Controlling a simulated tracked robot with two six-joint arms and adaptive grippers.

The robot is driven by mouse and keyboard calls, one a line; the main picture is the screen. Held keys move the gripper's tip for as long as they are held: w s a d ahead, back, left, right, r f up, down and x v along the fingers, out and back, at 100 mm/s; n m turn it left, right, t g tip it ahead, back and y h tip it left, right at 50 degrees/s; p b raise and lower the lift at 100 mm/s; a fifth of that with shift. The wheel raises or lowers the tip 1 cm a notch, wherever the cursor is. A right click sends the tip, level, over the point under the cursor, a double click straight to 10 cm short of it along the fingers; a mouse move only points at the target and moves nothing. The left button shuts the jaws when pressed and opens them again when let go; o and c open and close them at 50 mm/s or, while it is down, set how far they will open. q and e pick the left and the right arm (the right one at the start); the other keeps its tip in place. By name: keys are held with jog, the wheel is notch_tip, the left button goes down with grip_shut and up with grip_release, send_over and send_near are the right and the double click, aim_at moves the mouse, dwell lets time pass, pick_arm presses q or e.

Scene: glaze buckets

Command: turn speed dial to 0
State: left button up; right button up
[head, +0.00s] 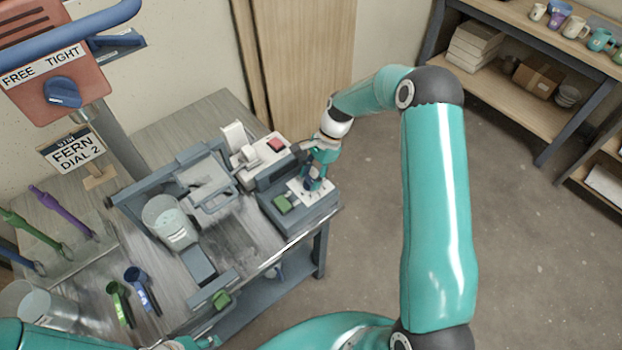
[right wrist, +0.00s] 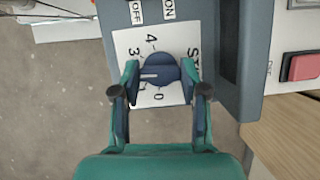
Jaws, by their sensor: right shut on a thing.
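The blue speed dial (right wrist: 160,72) sits on a white scale card (right wrist: 126,42) on a grey control box (head: 320,206). In the right wrist view its white pointer line points left, below the 3. The 0 is at the bottom of the scale, and the 2 is hidden by a finger. My right gripper (right wrist: 158,92) is shut on the dial, one finger on each side. In the head view the right gripper (head: 313,180) mostly covers the dial. A part of my left arm (head: 200,343) shows at the bottom edge; its fingers cannot be made out.
A green button (head: 283,204) is on the control box, near ON and OFF labels. A red button (head: 276,144) is on a white unit behind. Open floor lies right of the bench.

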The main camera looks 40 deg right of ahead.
jog(key=n+g+b, duration=0.1)
jog(key=n, duration=0.2)
jog(key=shift+w+n, duration=0.15)
jog(key=shift+n, duration=0.25)
jog(key=n+g+h+b, duration=0.1)
jog(key=n+g, duration=0.1)
jog(key=n, duration=0.2)
jog(key=shift+w+n+b, duration=0.1)
jog(key=shift+n+b, duration=0.2)
jog(key=n+g+h+b, duration=0.1)
jog(key=n, duration=0.3)
jog(key=shift+w+a, duration=0.1)
jog(key=shift+r+n+h+b, duration=0.15)
jog(key=shift+n+h, duration=0.35)
jog(key=shift+n, duration=0.6)
jog(key=shift+f+n+h+b, duration=0.15)
jog(key=shift+n+h, duration=0.35)
jog(key=shift+n, duration=0.6)
jog(key=shift+r, duration=0.1)
jog(key=o, duration=1.1)
jog(key=shift+a, duration=0.1)
jog(key=shift+o, duration=0.2)
jog(key=v, duration=1.1)
jog(key=shift+w+r, duration=0.3)
jog(key=shift+w, duration=0.05)
